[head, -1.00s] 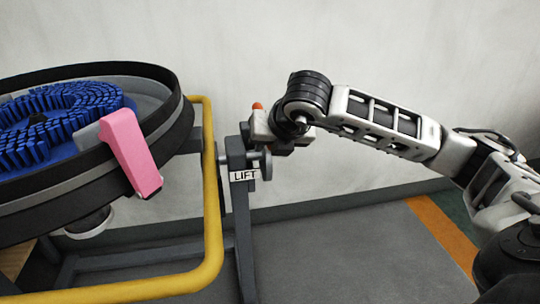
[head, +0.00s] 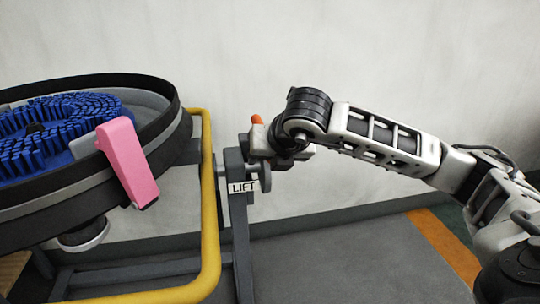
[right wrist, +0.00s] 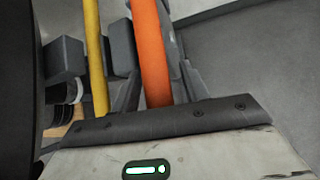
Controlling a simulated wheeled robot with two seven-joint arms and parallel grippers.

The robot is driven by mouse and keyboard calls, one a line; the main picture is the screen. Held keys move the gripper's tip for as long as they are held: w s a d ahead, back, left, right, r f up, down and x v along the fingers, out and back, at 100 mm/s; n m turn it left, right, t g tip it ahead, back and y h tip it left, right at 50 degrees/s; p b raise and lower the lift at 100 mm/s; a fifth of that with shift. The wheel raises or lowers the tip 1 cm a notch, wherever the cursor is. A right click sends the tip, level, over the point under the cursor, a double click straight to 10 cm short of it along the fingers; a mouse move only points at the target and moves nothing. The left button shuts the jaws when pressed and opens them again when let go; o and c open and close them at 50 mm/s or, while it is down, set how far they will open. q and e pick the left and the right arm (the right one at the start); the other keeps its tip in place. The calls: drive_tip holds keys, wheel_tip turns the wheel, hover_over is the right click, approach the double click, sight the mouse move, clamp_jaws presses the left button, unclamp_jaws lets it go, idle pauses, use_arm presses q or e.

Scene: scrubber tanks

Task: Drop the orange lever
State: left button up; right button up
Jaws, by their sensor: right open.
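The orange lever (head: 256,119) shows only as a small orange tip above my right gripper in the head view. In the right wrist view the orange lever (right wrist: 150,50) is a thick bar running up from the gripper's body, just beyond its dark edge. My right gripper (head: 258,140) is open at the lever, beside the grey post with the LIFT label (head: 243,187). Its fingertips are mostly hidden by the wrist, and I cannot tell whether they touch the lever. My left gripper is not in view.
A round scrubber deck (head: 150,110) with blue bristles (head: 60,125) and a pink clip (head: 127,160) stands at the left. A yellow rail (head: 210,220) curves around its frame. A pale wall is behind, and grey floor (head: 340,250) is open at the lower right.

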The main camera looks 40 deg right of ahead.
use_arm(q)
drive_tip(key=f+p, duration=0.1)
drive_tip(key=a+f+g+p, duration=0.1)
drive_tip(key=p, duration=0.1)
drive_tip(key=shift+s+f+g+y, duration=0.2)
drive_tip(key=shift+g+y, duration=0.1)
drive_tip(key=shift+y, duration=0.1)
use_arm(e)
drive_tip(key=v, duration=1.6)
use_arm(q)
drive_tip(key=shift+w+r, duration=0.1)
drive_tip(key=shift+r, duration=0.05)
